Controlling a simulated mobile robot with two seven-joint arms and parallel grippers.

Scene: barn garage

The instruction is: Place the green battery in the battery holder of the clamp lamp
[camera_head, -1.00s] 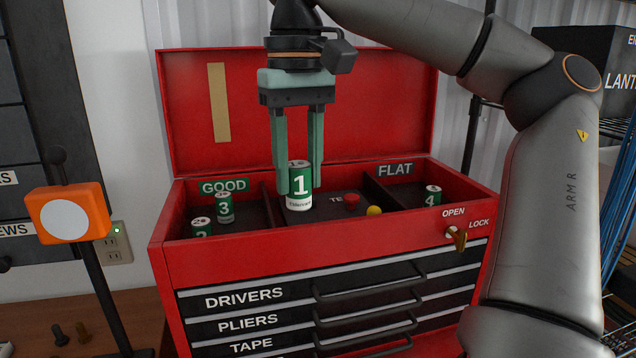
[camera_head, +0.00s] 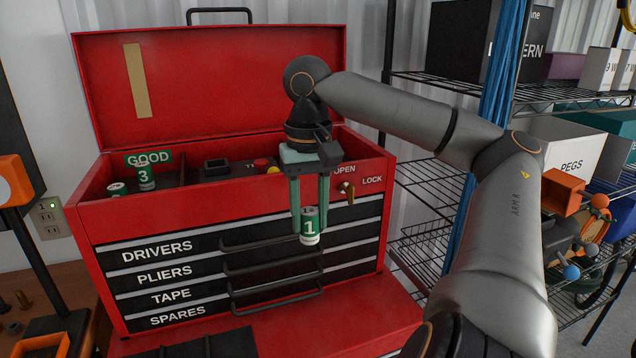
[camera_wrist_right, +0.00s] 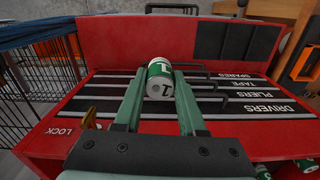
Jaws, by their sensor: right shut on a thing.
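My right gripper (camera_head: 309,222) is shut on a green and white battery marked 1 (camera_head: 309,232). It holds the battery upright in front of the red toolbox's drawers. In the right wrist view the battery (camera_wrist_right: 160,80) sits between the tips of the green fingers (camera_wrist_right: 158,92). An orange lamp-like head (camera_head: 14,181) on a dark post stands at the left edge, partly cut off; it seems to be the clamp lamp. A black and orange part (camera_head: 42,346) lies low at the left, cut off; I cannot tell whether it is the holder. My left gripper is not in view.
The red toolbox (camera_head: 225,221) stands open, with batteries marked 3 (camera_head: 146,176) and another (camera_head: 117,189) in its GOOD compartment. A brass key (camera_head: 346,189) sticks out at its front. Wire shelves (camera_head: 420,185) with boxes stand at the right.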

